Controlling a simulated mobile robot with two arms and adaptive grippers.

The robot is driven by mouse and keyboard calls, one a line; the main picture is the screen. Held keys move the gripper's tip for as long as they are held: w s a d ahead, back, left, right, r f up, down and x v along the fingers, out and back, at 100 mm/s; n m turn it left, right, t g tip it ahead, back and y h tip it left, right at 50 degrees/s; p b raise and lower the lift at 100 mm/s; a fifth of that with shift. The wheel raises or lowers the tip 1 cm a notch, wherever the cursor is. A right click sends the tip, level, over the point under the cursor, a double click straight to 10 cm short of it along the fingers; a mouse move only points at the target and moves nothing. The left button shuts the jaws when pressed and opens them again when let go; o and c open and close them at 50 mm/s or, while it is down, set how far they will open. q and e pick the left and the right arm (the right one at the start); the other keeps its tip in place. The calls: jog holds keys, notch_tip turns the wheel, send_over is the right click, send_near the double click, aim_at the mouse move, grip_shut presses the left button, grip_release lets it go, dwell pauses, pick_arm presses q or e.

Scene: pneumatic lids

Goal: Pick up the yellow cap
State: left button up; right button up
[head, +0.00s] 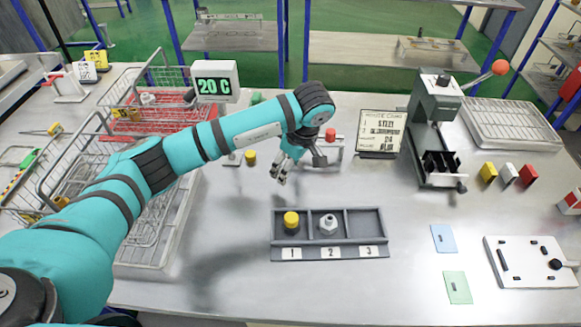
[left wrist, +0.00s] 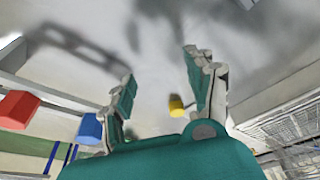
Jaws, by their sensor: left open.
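A small yellow cap (head: 250,157) stands on the metal table, just left of my left gripper in the head view. A yellow piece (left wrist: 176,105) also shows in the left wrist view, between the fingers and beyond them, touching neither. Another yellow-topped piece (head: 291,220) sits in compartment 1 of the grey tray (head: 373,252); a white-grey piece (head: 327,224) sits in compartment 2, and compartment 3 is empty. My left gripper (head: 279,173) is open and empty above the table behind the tray; its spread fingers (left wrist: 160,70) show in the wrist view. My right gripper is out of view.
Wire baskets (head: 165,215) stand at left, partly behind my left arm. A red-topped piece (head: 331,134) is right of the gripper. A sign (head: 380,133) and a grey lever press (head: 436,120) stand farther right. Red (left wrist: 18,108) and blue (left wrist: 89,129) pieces show in the wrist view.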

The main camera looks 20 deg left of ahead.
aim_at(250, 153)
pick_arm(q)
jog(key=shift+s+r, duration=0.1)
jog(key=shift+s, duration=0.05)
jog(key=shift+w, duration=0.2)
jog(key=shift+w+a, duration=0.1)
jog(key=shift+a, duration=0.25)
jog(key=w+a+p, duration=0.1)
jog(key=a, duration=0.2)
jog(key=w+a+p, duration=0.1)
jog(key=a, duration=0.3)
jog(key=w+a+p, duration=0.1)
jog(key=a, duration=0.2)
jog(key=shift+w+a+p, duration=0.15)
jog(key=shift+w+p, duration=0.1)
jog(key=shift+p, duration=0.15)
jog(key=shift+p+x, duration=0.55)
jog(key=shift+x, duration=1.05)
jog(key=shift+a, duration=0.1)
jog(key=shift+c, duration=0.2)
grip_shut()
